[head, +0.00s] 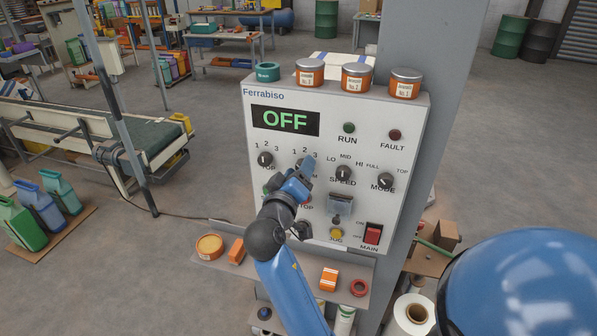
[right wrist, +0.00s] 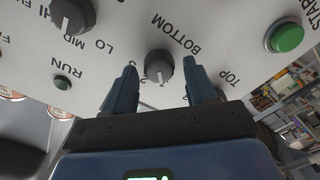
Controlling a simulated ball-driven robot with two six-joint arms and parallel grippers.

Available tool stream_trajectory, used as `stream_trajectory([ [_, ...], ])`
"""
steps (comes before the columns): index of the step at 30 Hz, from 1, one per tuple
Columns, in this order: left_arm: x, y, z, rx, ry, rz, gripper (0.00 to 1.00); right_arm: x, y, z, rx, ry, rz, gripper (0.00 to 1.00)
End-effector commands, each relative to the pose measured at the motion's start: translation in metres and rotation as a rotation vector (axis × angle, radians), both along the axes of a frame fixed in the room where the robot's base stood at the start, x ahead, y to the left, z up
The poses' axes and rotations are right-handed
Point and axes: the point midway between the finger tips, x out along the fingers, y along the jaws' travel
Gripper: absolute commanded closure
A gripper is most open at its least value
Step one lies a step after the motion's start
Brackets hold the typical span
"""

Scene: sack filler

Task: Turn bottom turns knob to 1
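The bottom turns knob (right wrist: 159,66) is a dark round knob above the word BOTTOM on the white control panel (head: 285,101). Its white pointer line faces the 2 of its scale in the right wrist view. In the head view my right gripper mostly covers the knob. My right gripper (right wrist: 160,78) is open, with one finger on each side of the knob and a gap visible on both sides. It also shows in the head view (head: 305,172). The 1 mark is largely hidden by a finger in the wrist view. My left gripper is not in view.
The display (head: 285,120) reads OFF. The top knob (head: 265,159) and speed knob (head: 344,173) flank the bottom knob; the mode knob (head: 385,181) is farther right. A green start button (right wrist: 285,38) and a red main switch (head: 373,234) are also on the panel.

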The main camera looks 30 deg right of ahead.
Motion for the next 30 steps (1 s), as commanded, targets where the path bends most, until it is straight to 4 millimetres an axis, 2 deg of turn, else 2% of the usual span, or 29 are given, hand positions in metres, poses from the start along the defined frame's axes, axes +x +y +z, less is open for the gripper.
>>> stream_trajectory([
  [14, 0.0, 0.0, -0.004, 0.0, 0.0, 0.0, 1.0, -0.005, 0.007, -0.001, 0.0, -0.001, 0.001, 0.39],
  [30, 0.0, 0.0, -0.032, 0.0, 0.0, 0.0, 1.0, -0.058, 0.07, -0.002, 0.0, -0.001, 0.004, 0.39],
])
